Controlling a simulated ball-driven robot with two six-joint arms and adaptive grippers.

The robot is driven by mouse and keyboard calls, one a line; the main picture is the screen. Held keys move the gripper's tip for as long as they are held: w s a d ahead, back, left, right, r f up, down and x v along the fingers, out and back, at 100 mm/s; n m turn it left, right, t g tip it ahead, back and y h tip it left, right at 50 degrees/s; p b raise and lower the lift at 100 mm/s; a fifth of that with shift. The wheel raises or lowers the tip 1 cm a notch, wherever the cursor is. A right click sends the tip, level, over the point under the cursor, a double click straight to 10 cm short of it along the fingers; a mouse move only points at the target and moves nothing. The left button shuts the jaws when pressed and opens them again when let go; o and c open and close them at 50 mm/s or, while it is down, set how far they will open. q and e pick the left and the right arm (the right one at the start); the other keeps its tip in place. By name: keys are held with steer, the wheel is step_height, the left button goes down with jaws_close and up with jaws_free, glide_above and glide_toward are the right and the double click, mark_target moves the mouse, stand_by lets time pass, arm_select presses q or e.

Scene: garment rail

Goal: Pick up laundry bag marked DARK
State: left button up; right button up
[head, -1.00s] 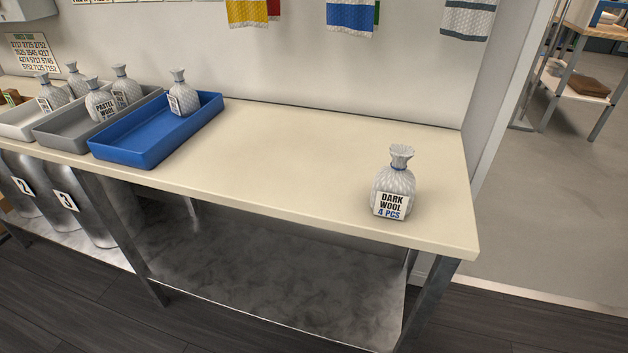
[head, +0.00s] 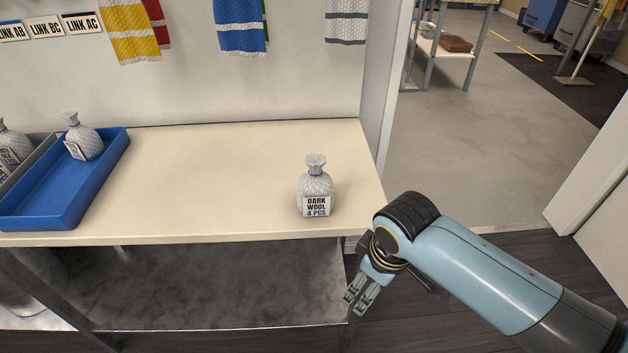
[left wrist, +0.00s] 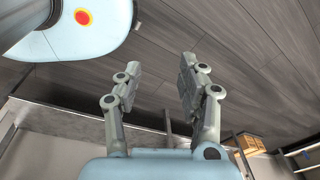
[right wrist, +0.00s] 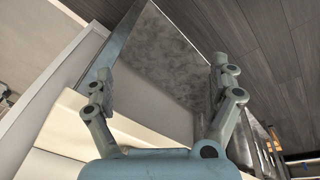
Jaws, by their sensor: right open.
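The laundry bag marked DARK WOOL 4 PCS (head: 315,186) stands upright near the right end of the cream tabletop in the head view. It is pale grey with a tied neck and a white label facing me. My right gripper (head: 358,298) hangs below and right of the bag, in front of the table's edge. It is open and empty, and its spread fingers show in the right wrist view (right wrist: 160,85). My left gripper (left wrist: 155,88) shows only in the left wrist view, with fingers apart and nothing between them.
A blue tray (head: 65,188) with another bag (head: 83,140) stands at the left, beside a grey tray (head: 42,150). The tabletop (head: 210,180) between the blue tray and the DARK bag is clear. A metal shelf (head: 220,290) lies below. Towels hang on the wall behind.

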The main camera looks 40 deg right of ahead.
mark_target(315, 187)
steer(key=w+r+n+p, duration=0.1)
steer(key=w+r+n, duration=0.1)
steer(key=w+r, duration=0.4)
steer(key=w+r+n+g, duration=0.1)
steer(key=w+r+n, duration=0.2)
steer(key=w+r, duration=0.3)
steer(key=w+d+r+n+g+p, duration=0.1)
steer(key=w+r+n, duration=0.2)
steer(key=w+r, duration=0.3)
steer(key=shift+w+y+p, duration=0.3)
steer(key=shift+w+y, duration=0.1)
steer(key=shift+w, duration=0.1)
steer(key=shift+w+f+n, duration=0.15)
steer(key=shift+f+n, duration=0.15)
step_height(315, 187, down, 10)
steer(key=shift+w+r, duration=0.1)
steer(key=c, duration=1.4)
